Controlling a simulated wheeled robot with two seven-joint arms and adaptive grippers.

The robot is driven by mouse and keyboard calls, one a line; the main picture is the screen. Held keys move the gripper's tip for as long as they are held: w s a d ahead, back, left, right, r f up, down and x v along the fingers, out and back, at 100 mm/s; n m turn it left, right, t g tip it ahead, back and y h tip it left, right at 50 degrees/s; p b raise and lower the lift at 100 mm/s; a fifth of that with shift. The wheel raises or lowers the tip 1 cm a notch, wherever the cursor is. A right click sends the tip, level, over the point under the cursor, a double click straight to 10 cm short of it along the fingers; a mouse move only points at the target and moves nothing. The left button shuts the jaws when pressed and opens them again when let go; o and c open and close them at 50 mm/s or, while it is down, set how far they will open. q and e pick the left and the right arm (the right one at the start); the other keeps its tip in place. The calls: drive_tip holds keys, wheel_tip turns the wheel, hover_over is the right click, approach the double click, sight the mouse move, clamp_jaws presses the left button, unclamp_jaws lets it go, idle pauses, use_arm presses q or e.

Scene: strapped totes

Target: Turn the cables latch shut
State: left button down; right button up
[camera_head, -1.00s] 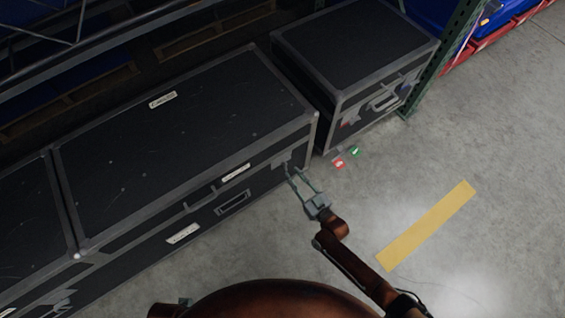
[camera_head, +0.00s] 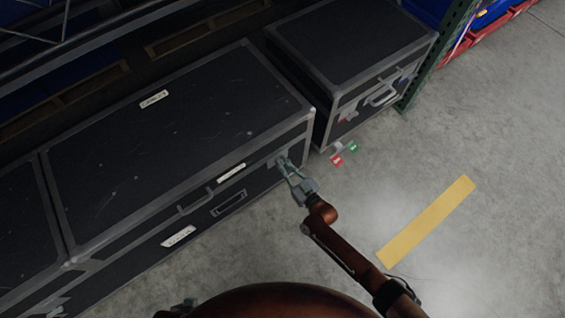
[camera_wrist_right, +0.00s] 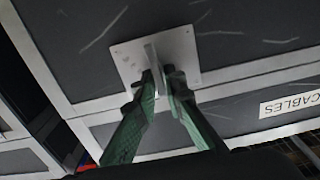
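The cables latch shows in the right wrist view as a pale square plate (camera_wrist_right: 185,52) with an upright tab (camera_wrist_right: 152,54), on the front of a dark case (camera_head: 170,150). A white CABLES label (camera_wrist_right: 292,104) is beside it. My right gripper (camera_wrist_right: 163,80) has its green fingers drawn together on both sides of the tab and looks shut on it. In the head view the right gripper (camera_head: 286,166) meets the latch near the case's right front corner and hides much of it. A small part of my left gripper (camera_head: 184,304) shows at the bottom edge; its fingers are unclear.
A second dark case (camera_head: 355,45) with a handle stands to the right, a narrow gap away. A red tag (camera_head: 337,160) and a green tag (camera_head: 353,147) show near its base. A green rack post (camera_head: 432,62) stands beyond. The floor with the yellow strip (camera_head: 427,222) is clear.

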clamp_jaws()
use_arm(q)
drive_tip(key=shift+w, duration=0.1)
